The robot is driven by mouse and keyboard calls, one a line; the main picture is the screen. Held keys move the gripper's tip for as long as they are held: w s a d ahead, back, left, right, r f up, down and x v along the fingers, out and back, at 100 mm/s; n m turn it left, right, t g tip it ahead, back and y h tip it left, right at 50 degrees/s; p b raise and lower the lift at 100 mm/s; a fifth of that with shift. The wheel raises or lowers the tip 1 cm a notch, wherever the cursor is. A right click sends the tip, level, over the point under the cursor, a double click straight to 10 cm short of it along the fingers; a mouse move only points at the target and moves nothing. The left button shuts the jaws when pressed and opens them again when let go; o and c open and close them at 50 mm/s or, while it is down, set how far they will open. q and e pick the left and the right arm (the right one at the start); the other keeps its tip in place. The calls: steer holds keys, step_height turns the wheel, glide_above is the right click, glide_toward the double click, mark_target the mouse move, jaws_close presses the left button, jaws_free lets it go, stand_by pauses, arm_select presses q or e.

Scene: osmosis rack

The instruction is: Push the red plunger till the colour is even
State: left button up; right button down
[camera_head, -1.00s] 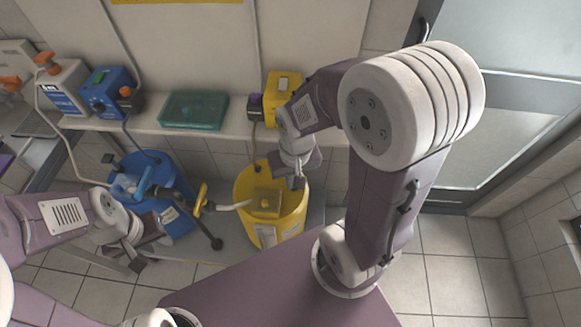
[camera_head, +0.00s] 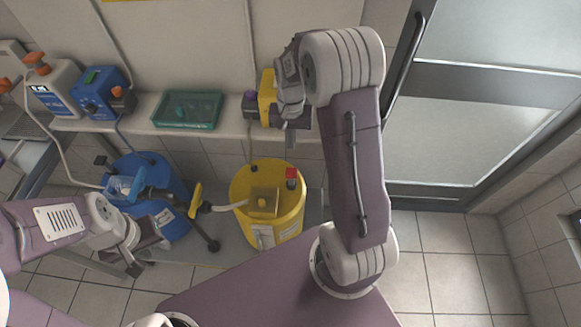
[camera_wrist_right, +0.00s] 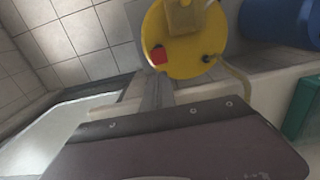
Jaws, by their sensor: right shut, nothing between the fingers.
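The red plunger (camera_head: 291,173) stands on the back right of the yellow barrel's (camera_head: 285,215) lid. It also shows as a small red block near the rim in the right wrist view (camera_wrist_right: 158,55). My right gripper (camera_head: 291,148) is shut and empty, above and behind the plunger near the shelf's front edge, apart from it. In the wrist view its fingers (camera_wrist_right: 157,85) point toward the plunger. My left gripper (camera_head: 150,258) appears open and empty, low at the left in front of the blue barrel (camera_head: 178,190). No liquid colour can be made out.
A shelf (camera_head: 220,128) along the wall holds a teal tray (camera_head: 188,109), a blue pump (camera_head: 101,95), a white canister (camera_head: 54,88) and a yellow unit (camera_head: 267,95) close to my right gripper. A hose and yellow-handled valve (camera_head: 196,200) lie between the barrels. Floor at right is clear.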

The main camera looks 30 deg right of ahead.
mark_target(290, 172)
steer(key=shift+a, duration=0.1)
step_height(290, 172, down, 14)
steer(key=shift+p, duration=0.4)
stand_by(0.3)
